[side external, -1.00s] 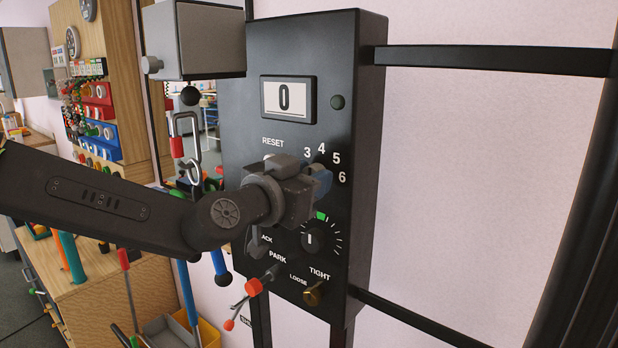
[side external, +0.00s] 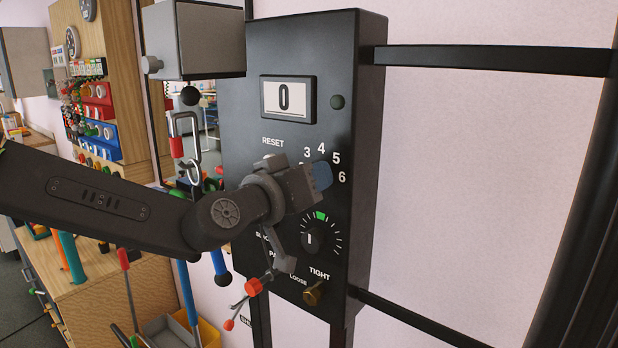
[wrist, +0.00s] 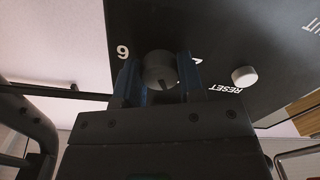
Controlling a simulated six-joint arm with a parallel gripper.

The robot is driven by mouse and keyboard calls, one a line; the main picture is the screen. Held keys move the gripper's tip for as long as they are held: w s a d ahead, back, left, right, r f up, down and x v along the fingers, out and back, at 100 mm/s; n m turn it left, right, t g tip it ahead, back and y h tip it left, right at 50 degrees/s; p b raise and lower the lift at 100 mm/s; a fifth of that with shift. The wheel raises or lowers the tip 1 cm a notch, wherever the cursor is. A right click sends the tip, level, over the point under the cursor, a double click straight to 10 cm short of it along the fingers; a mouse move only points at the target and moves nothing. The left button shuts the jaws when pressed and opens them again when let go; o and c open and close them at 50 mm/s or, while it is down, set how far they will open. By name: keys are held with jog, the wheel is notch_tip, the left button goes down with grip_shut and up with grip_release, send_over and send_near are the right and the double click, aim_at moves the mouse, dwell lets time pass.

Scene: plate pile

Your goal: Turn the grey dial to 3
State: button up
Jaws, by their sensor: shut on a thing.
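The grey dial (wrist: 158,68) sits between the two blue fingertips of my gripper (side external: 320,176) in the wrist view. My gripper is shut on it, with one finger on either side. In the side external view the gripper hides the dial; the numbers 3, 4, 5 and 6 (side external: 342,177) show in an arc around it. In the wrist view the 6 (wrist: 123,52) is at the dial's upper left. A dark mark shows on the dial's lower edge, but I cannot tell which number it points to.
The black panel (side external: 262,125) carries a display (side external: 287,99) reading 0. A white RESET button (wrist: 245,76) is near the dial. Below are a smaller dial (side external: 313,240) with a green mark, a brass LOOSE/TIGHT knob (side external: 314,293) and a red-hubbed lever (side external: 253,287).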

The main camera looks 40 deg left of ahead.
jog(key=shift+n, duration=1.1)
jog(key=o, duration=0.9)
jog(key=shift+s, duration=0.1)
jog(key=s, duration=1.3)
jog(key=shift+s, duration=0.35)
